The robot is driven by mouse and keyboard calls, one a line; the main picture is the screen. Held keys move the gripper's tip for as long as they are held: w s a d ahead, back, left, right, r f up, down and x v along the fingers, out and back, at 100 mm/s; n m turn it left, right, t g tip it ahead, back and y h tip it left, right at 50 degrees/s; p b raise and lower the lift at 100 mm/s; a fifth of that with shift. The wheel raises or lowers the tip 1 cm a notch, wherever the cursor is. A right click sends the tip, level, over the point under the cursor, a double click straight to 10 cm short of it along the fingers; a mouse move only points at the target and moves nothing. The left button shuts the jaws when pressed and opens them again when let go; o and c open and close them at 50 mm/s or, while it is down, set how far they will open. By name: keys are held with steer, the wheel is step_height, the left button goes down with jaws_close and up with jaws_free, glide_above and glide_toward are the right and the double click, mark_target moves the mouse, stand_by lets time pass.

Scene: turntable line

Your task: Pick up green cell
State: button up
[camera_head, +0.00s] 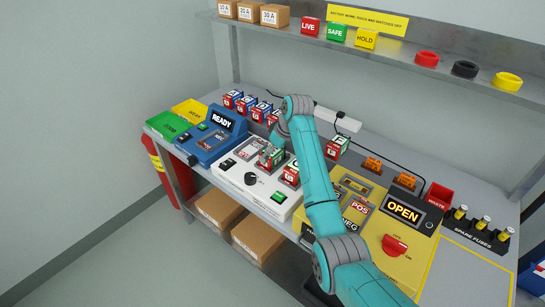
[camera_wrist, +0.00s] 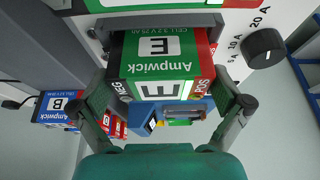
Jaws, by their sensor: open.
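The green cell (camera_wrist: 160,68), marked E and Ampwick with a black end and a red end, fills the middle of the wrist view. It also shows in the head view (camera_head: 271,157), in the white tester, partly covered by my gripper. My gripper (camera_wrist: 165,92) is open, with one finger at each side of the green cell. I cannot tell whether the fingers touch it. A grey bracket (camera_wrist: 160,24) of the tester runs along the cell's far side.
Another green-and-red cell (camera_head: 291,173) stands close by on the white tester (camera_head: 235,176). A further cell (camera_head: 337,147) stands behind the yellow unit (camera_head: 378,228). Blue cells (camera_head: 247,104) line the back left, beside the blue READY unit (camera_head: 210,140). A shelf (camera_head: 390,58) overhangs the bench.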

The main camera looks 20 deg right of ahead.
steer(key=shift+w+a+f, duration=0.1)
steer(key=shift+a+f, duration=0.05)
steer(key=shift+f, duration=0.25)
steer(key=shift+r, duration=0.1)
steer(key=c, duration=1.3)
